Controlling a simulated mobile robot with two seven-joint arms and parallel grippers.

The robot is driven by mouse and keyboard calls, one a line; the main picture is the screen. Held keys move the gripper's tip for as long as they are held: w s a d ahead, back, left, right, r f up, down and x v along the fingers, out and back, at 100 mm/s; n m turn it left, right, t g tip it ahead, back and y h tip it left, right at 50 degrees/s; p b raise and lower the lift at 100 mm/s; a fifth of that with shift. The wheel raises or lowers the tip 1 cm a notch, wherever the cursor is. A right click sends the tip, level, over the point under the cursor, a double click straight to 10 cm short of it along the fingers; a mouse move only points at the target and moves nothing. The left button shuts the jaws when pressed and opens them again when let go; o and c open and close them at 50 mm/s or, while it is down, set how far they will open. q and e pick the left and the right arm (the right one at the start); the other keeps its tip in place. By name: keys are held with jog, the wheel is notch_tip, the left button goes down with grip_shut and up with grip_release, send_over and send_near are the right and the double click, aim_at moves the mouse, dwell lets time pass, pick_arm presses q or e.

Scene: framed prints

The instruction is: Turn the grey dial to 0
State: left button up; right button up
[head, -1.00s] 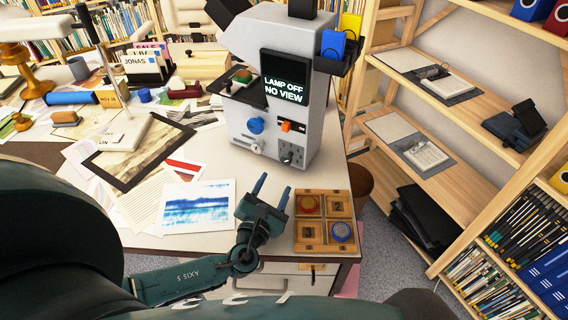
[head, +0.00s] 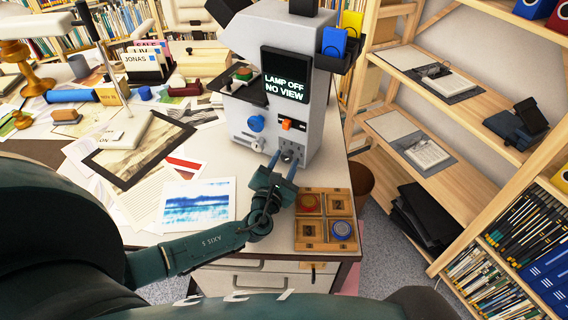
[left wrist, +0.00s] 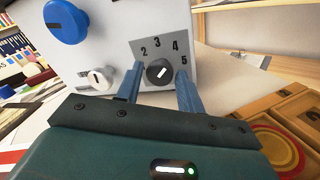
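The grey dial (left wrist: 160,72) is a dark round knob with a white line, on a grey plate marked 2, 3, 4 and 5. Its line slants up to the right, roughly toward the 4; no 0 can be seen. The dial is on the lower front of the white machine (head: 330,125). In the head view, the gripper partly covers its plate. My left gripper (head: 283,160) is open. In the left wrist view its blue fingers (left wrist: 160,80) stand on either side of the dial; I cannot tell whether they touch it. My right gripper is not in view.
A blue knob (left wrist: 66,22) and a small white knob (left wrist: 100,77) sit left of the dial, with an orange switch (head: 288,125) above. A wooden tray (head: 312,231) with red and blue discs lies close by on the right. Prints and papers cover the desk's left.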

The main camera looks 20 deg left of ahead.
pick_arm(q)
jog(key=c, duration=0.6)
jog(key=shift+c, duration=0.2)
jog(key=shift+n, duration=0.3)
jog(key=shift+n, duration=1.2)
jog(key=shift+a+r+n+g+h+b, duration=0.1)
jog(key=shift+n+g+h+b, duration=0.3)
jog(key=shift+n, duration=1.3)
jog(key=o, duration=1)
jog(key=shift+c, duration=0.2)
jog(key=shift+s, duration=0.1)
